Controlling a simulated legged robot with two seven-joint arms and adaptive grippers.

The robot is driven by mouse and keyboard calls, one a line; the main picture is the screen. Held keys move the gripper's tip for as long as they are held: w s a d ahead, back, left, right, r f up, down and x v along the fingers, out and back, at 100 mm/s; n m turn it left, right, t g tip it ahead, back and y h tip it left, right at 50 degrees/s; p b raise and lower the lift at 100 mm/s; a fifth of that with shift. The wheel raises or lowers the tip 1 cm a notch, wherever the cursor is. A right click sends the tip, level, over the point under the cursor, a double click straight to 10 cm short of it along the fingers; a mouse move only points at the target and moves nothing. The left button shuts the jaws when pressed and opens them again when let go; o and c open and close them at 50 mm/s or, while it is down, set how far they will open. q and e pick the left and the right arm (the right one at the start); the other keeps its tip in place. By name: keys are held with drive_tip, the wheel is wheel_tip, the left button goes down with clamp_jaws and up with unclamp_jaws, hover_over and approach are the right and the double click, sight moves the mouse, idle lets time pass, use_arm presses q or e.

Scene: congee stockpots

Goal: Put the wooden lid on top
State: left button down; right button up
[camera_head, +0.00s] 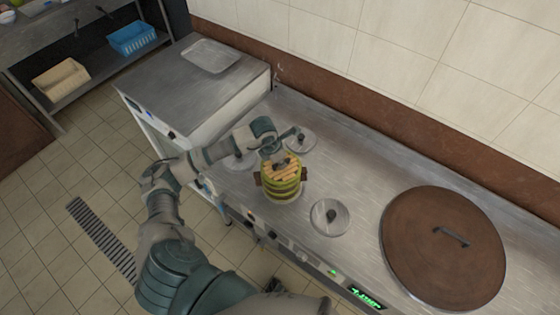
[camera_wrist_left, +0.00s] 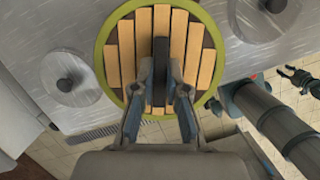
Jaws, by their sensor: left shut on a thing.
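The wooden lid (camera_head: 288,172) is round, with pale slats and a dark bar handle. In the left wrist view the lid (camera_wrist_left: 125,55) lies inside a green ring. My left gripper (camera_head: 279,160) is shut on the handle; in the left wrist view its fingers (camera_wrist_left: 160,85) pinch the handle from both sides. A green and yellow banded pot (camera_head: 283,192) with dark side grips is directly under the lid. The lid looks level at its top, but I cannot tell whether it rests on it.
Small round metal lids with black knobs (camera_head: 330,217) (camera_head: 301,139) lie on the steel counter (camera_head: 350,160) around the pot. A large brown lid (camera_head: 443,247) is at the right. A wall runs behind. Dark jointed parts show at the right of the left wrist view.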

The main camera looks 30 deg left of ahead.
sight(273, 166)
use_arm(q)
drive_tip(key=shift+f+b, duration=0.75)
drive_tip(key=shift+f, duration=0.3)
use_arm(e)
drive_tip(key=shift+s+f, duration=0.15)
drive_tip(key=shift+f, duration=0.7)
use_arm(q)
drive_tip(key=c, duration=1.5)
unclamp_jaws()
drive_tip(key=shift+o, duration=0.2)
use_arm(e)
drive_tip(key=shift+r, duration=0.1)
drive_tip(key=shift+w+r, duration=1.2)
drive_tip(key=shift+w, duration=1.1)
use_arm(q)
drive_tip(key=shift+p+v, duration=0.9)
drive_tip(key=shift+v, duration=0.5)
drive_tip(key=shift+p+v, duration=0.9)
drive_tip(key=shift+v, duration=0.55)
drive_tip(key=shift+p+v, duration=1.55)
drive_tip(key=shift+v, duration=1.15)
use_arm(e)
drive_tip(key=s+r, duration=0.3)
drive_tip(key=s, duration=0.3)
drive_tip(key=shift+s+d, duration=0.15)
drive_tip(key=shift+d, duration=0.15)
